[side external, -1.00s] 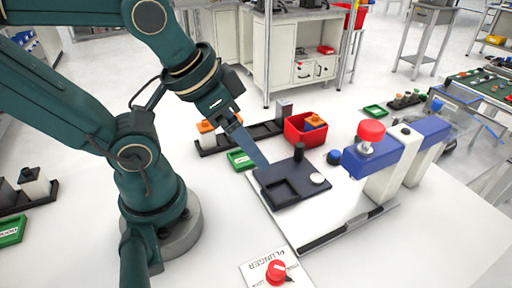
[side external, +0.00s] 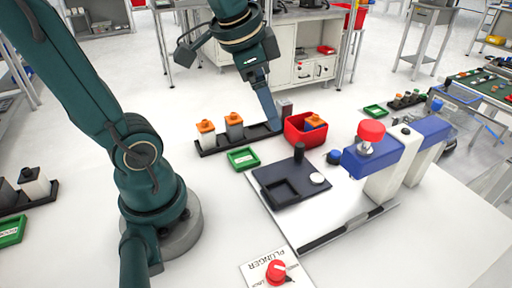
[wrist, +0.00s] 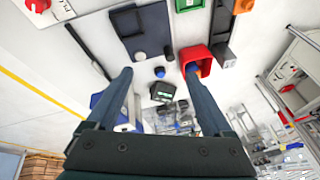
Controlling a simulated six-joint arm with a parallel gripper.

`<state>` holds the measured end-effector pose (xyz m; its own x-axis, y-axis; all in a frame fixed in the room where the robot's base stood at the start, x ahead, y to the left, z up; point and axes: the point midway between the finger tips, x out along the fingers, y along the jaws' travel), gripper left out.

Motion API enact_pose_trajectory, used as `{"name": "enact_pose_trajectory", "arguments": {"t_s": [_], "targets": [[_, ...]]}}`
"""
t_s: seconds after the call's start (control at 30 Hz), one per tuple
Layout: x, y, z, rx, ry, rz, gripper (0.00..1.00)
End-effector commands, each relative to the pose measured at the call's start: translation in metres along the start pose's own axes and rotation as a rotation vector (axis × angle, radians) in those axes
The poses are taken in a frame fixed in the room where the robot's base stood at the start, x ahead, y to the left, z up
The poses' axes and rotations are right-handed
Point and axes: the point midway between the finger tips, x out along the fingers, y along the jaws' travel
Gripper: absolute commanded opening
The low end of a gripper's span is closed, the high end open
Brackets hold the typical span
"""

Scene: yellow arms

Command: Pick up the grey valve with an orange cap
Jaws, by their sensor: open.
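In the side view, the grey valve with an orange cap (side external: 235,128) stands upright in a long black rack (side external: 211,151). A white valve with an orange cap (side external: 206,134) stands left of it. My gripper (side external: 275,124) is to the right of the grey valve, near the rack's right end and beside the red bin. In the wrist view, my gripper (wrist: 160,70) has its two fingers spread apart with nothing held between them. An orange cap (wrist: 242,6) shows at the top edge there, outside the fingers; its valve body is mostly cut off.
The red bin (side external: 296,134) holds an orange-capped blue piece (side external: 314,122). A grey block (side external: 285,109) stands at the rack's right end. A green tray (side external: 243,160) lies in front of the rack. The black fixture (side external: 268,180) and blue-and-white press (side external: 385,172) stand to the right.

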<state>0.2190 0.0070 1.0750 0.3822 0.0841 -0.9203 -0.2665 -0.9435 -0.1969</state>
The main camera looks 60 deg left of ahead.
Motion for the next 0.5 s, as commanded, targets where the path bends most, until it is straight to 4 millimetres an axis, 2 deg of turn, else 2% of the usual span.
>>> {"name": "enact_pose_trajectory", "arguments": {"t_s": [0.1,0.23,0.4,0.5], "targets": [[0.019,-0.039,-0.004,-0.006,-0.088,0.003,0.85],[0.043,-0.082,0.004,-0.031,-0.177,0.025,0.85],[0.079,-0.13,0.034,-0.119,-0.279,0.076,0.85],[0.096,-0.148,0.056,-0.194,-0.323,0.104,0.85]]}}
